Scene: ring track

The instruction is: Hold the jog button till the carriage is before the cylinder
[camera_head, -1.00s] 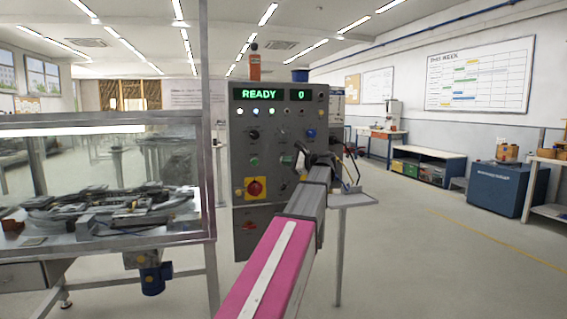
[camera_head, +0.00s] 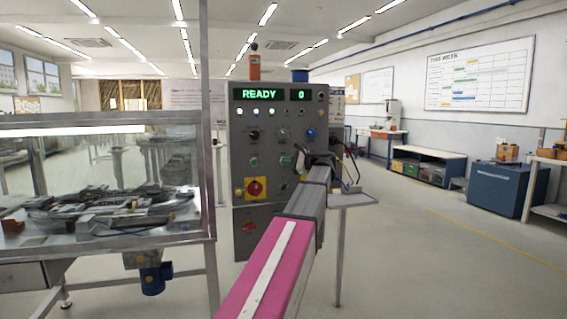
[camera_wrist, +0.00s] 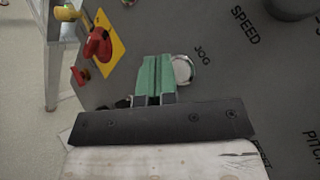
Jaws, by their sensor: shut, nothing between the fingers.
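The control panel (camera_head: 270,140) stands ahead with its display (camera_head: 274,95) reading READY and 0. In the wrist view the round, pale jog button (camera_wrist: 184,69) sits beside the word JOG. My gripper (camera_wrist: 154,62) is shut and empty. Its green fingertips lie just left of the button and overlap its left edge in the picture; I cannot tell whether they touch it. In the head view my arm hides the button. The ring track (camera_head: 100,208) is in the glass case at left, crowded with dark and grey parts. I cannot pick out the carriage or the cylinder among them.
A red emergency knob on a yellow plate (camera_head: 255,188) is left of my gripper; it also shows in the wrist view (camera_wrist: 99,43). A small grey shelf (camera_head: 352,199) juts out right of the panel.

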